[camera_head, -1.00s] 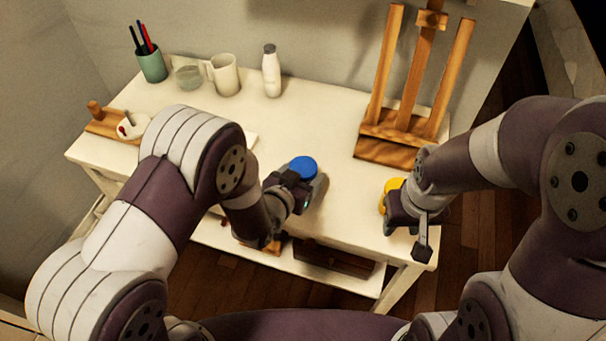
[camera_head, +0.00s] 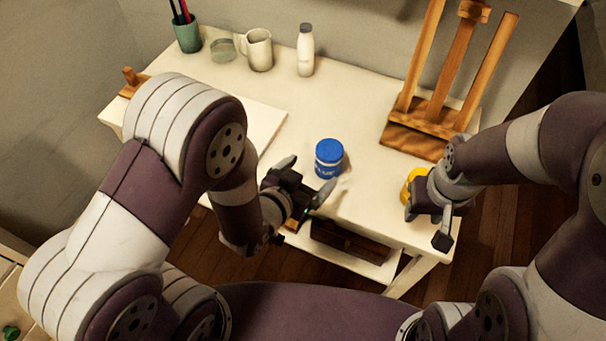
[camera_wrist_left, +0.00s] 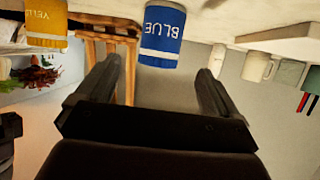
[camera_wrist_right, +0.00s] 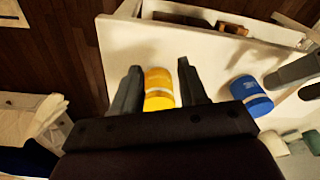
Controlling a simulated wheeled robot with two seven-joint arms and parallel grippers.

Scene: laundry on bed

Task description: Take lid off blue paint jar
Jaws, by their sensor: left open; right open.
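The blue paint jar (camera_head: 328,166) stands upright on the white table, with its blue lid (camera_head: 329,148) on top. It also shows in the left wrist view (camera_wrist_left: 162,40), upside down with its BLUE label, and in the right wrist view (camera_wrist_right: 250,96). My left gripper (camera_head: 306,178) is open and empty, just in front of the jar and apart from it. Its two fingers (camera_wrist_left: 157,80) point toward the jar. My right gripper (camera_wrist_right: 159,68) is open, with its fingers on either side of a yellow jar (camera_wrist_right: 158,90); contact cannot be told.
The yellow jar (camera_head: 412,183) stands near the table's right edge. A wooden easel (camera_head: 415,138) stands behind it. A white bottle (camera_head: 305,50), a mug (camera_head: 259,50), a glass (camera_head: 224,48) and a green pen cup (camera_head: 187,36) line the back. The table around the blue jar is clear.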

